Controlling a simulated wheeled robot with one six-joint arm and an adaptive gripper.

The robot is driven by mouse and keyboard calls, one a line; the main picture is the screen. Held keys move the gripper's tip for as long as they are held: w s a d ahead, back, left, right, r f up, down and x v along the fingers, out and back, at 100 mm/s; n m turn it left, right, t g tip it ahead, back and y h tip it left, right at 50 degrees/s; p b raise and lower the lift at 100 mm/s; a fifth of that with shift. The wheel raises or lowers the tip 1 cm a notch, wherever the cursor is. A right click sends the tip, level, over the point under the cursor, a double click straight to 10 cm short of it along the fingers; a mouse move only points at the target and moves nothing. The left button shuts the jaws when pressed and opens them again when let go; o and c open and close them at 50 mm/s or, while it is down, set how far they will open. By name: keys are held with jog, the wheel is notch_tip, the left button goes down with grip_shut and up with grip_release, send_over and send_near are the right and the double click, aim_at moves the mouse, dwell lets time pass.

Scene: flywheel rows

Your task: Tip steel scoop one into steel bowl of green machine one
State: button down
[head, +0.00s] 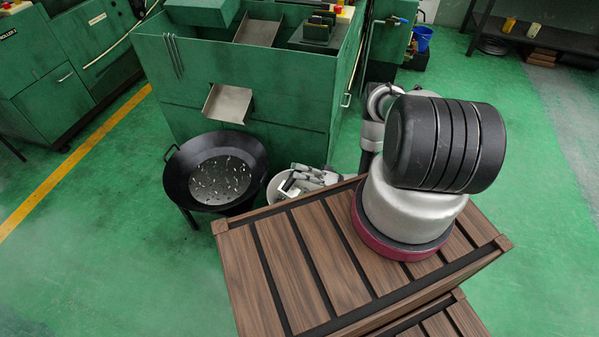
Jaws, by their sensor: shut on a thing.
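The green machine (270,100) stands at the top centre, with a bent steel chute (228,103) on its front. Below the chute is a wide round bowl (178,188) with a dark rim, holding small bright pieces. My gripper (289,184) is right of this bowl, over a pale round bucket (273,196). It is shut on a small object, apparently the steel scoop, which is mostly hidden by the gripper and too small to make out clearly. I cannot tell whether it touches the bucket.
My wooden slatted deck and arm fill the lower right. Another green machine (70,70) stands at the left behind a yellow floor line (75,175). A blue bucket (422,38) and a dark bench (545,38) are at the back right. Green floor at the right is clear.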

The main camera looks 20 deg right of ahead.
jog(key=shift+w+a+r+n+g+h, duration=0.1)
jog(key=shift+w+r+n+g+h, duration=0.25)
jog(key=shift+w+r+n, duration=0.35)
jog(key=shift+w+a+r+n+g+h, duration=0.1)
jog(key=shift+w+r+n+g+h, duration=0.3)
jog(key=shift+w, duration=0.45)
jog(key=shift+w+a+r+n+g+h, duration=0.15)
jog(key=shift+w+r+n+g, duration=0.2)
jog(key=shift+w+r, duration=0.4)
jog(key=shift+d, duration=0.1)
jog(key=a, duration=0.1)
jog(key=s+a+n+h, duration=0.1)
jog(key=s+a+f+n+g+h, duration=0.1)
jog(key=shift+a, duration=0.3)
jog(key=a+h, duration=0.1)
jog(key=s+a+f+n, duration=0.1)
jog(key=a+n+h, duration=0.1)
jog(key=shift+s+a+f+h, duration=0.2)
jog(key=shift+s+f+h, duration=0.1)
jog(key=shift+f, duration=0.05)
